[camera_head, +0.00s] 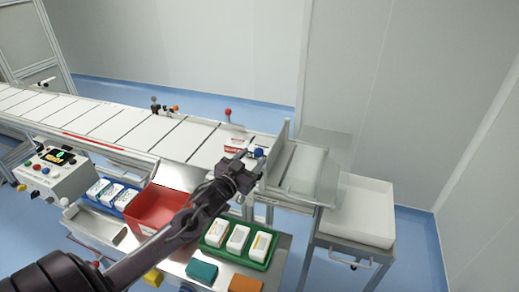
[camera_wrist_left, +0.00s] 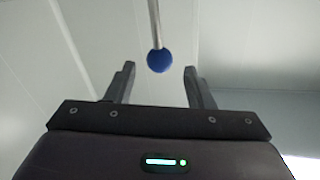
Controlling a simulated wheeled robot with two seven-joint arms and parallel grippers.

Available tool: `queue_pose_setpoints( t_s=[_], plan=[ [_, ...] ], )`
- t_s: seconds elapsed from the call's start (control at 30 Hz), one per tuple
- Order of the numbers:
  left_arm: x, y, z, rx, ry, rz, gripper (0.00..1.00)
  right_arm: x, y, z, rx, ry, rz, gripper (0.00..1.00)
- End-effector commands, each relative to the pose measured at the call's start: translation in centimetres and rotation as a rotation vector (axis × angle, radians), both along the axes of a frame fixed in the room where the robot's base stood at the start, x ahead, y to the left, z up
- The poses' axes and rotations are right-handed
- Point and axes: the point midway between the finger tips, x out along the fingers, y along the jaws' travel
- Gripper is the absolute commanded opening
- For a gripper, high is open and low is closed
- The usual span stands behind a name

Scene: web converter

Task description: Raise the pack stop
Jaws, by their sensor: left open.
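A blue ball knob (camera_head: 259,153) stands at the right end of the conveyor, close to an upright grey plate (camera_head: 280,145). I cannot tell for sure which part is the pack stop. My left gripper (camera_head: 250,162) is open, with its fingers pointing at the knob. In the left wrist view the blue knob (camera_wrist_left: 160,60) sits on the end of a thin metal rod (camera_wrist_left: 154,20). It appears between the two open fingertips, and I see no contact. The lower part of the mechanism is hidden behind my gripper in the head view. My right gripper is not in view.
The white slatted conveyor (camera_head: 110,122) runs left from the plate. A clear guard (camera_head: 320,165) and a white tray (camera_head: 362,212) stand at right. Below my arm are a red bin (camera_head: 150,208), a green tray (camera_head: 262,265) with white packs, and a control box (camera_head: 52,175) at left.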

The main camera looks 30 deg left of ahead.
Motion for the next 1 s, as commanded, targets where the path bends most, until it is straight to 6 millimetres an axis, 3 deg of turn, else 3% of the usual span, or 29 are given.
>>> queue_pose_setpoints(
  t_s=[0.13, 0.3, 0.47, 0.67, 1.0],
  plan=[
    [2.2, 0.1, 0.3, 0.0, -0.002, 0.001, 0.48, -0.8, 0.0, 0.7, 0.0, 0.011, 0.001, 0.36],
    [3.7, 0.1, 0.2, 0.0, -0.001, 0.0, 0.48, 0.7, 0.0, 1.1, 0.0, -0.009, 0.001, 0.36],
    [4.2, 0.1, 0.0, 0.0, 0.0, 0.0, 0.48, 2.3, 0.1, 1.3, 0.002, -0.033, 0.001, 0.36],
    [4.2, 0.1, 0.0, 0.0, 0.001, 0.0, 0.48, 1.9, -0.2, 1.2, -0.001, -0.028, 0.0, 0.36],
    [4.1, 0.1, 0.0, 0.0, 0.001, 0.0, 0.05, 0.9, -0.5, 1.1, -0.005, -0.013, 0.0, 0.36]
  ],
)
